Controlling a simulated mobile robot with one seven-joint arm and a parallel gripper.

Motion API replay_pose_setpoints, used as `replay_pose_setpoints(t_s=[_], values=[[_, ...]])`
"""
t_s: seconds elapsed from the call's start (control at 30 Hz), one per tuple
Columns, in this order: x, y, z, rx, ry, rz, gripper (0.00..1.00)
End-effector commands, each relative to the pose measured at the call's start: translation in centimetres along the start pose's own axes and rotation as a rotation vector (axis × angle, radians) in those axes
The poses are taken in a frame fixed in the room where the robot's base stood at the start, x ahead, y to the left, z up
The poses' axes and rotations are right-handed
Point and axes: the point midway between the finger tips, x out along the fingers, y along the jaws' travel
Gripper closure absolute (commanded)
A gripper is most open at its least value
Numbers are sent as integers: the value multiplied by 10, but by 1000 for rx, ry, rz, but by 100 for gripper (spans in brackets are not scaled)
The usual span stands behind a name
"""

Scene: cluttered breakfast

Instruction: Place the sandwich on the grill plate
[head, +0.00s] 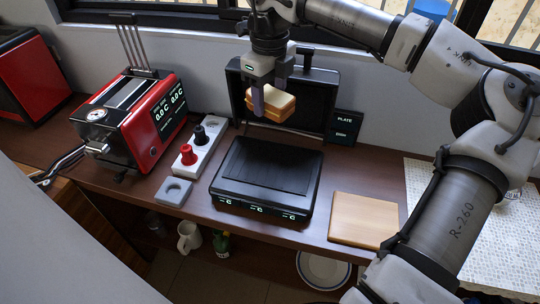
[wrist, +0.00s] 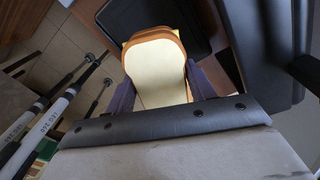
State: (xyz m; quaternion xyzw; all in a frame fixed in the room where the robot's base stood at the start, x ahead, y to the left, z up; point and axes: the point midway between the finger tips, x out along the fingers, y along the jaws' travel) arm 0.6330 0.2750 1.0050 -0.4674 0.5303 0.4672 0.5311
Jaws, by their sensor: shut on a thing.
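The sandwich (head: 271,102), with pale bread and brown crust, is held in my gripper (head: 270,98) above the counter. In the head view it is in front of the raised lid of the grill, above the back of the grill plate. My gripper is shut on it; in the wrist view the sandwich (wrist: 157,68) sits between the two fingers. The grill plate (head: 268,166) is a black, flat, bare surface with lit displays on its front edge. The raised lid (head: 313,98) stands behind it. In the wrist view a dark grill part (wrist: 125,18) shows beyond the sandwich.
A grey block (head: 173,191) lies in front. A wooden board (head: 363,220) lies right of the grill. A patterned mat (head: 470,225) is farther right.

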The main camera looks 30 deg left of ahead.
Motion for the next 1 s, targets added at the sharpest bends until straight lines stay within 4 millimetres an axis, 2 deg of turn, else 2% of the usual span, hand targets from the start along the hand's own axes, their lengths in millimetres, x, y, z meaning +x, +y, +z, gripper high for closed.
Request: replay_pose_setpoints(t_s=[0.3,0.5,0.77,1.0], values=[[84,1,-1,2,2,5,69],[127,1,-1,2,1,4,69],[147,0,-1,4,1,2,69],[180,1,-1,3,0,3,69]])
